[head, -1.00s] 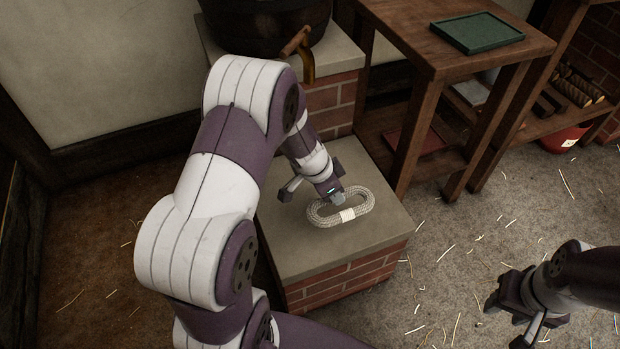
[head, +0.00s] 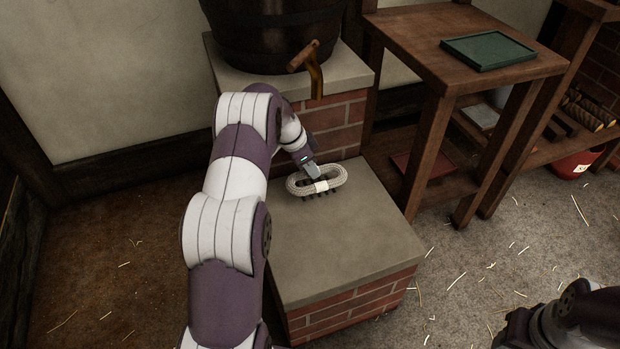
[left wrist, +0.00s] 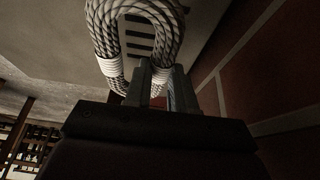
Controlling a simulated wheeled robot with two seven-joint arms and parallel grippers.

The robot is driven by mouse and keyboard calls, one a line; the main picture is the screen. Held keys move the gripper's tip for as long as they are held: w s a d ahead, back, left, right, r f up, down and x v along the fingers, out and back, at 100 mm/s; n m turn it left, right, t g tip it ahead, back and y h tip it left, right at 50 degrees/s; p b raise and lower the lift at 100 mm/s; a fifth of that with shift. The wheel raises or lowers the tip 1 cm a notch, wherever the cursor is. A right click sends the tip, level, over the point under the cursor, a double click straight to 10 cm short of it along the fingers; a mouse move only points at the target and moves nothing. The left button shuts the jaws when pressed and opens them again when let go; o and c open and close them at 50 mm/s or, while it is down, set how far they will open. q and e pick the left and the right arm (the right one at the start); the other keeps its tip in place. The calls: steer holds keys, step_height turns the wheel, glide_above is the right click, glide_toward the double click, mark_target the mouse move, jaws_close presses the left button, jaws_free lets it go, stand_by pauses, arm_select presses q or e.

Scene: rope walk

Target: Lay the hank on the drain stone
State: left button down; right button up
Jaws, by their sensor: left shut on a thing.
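The hank (head: 329,184) is an oval loop of pale grey rope with white bands. My left gripper (head: 313,175) is shut on one side of it. In the left wrist view the hank (left wrist: 91,32) hangs between the fingertips (left wrist: 160,82). The drain stone (head: 335,250) is a grey slab on a brick base, with dark slots near its back end. The hank is over these slots, which also show through the loop in the left wrist view. I cannot tell whether it touches the slab. My right gripper (head: 512,328) is partly in view at the lower right, its fingers unclear.
A dark wooden tub (head: 275,35) with a tap (head: 316,75) stands on a higher brick plinth behind the slab. A wooden stand (head: 455,85) with a green tray (head: 488,51) is at the right. The front of the slab is clear.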

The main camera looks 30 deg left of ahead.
arm_select(q)
step_height(320, 180, down, 4)
steer(key=shift+w+a+f+b, duration=0.1)
steer(key=shift+f+b, duration=0.05)
steer(key=shift+b, duration=1.1)
steer(key=shift+r+p, duration=0.35)
steer(key=shift+r, duration=0.05)
steer(key=shift+f, duration=0.2)
steer(key=c, duration=0.9)
jaws_free()
steer(key=shift+c, duration=0.2)
arm_select(e)
step_height(320, 180, down, 3)
steer(key=shift+f, duration=0.1)
arm_select(q)
steer(key=shift+r, duration=0.3)
steer(key=p+v, duration=0.5)
steer(key=v, duration=0.6)
steer(key=shift+a+r, duration=0.15)
steer(key=shift+r, duration=0.2)
arm_select(e)
step_height(320, 180, up, 6)
steer(key=shift+f, duration=0.2)
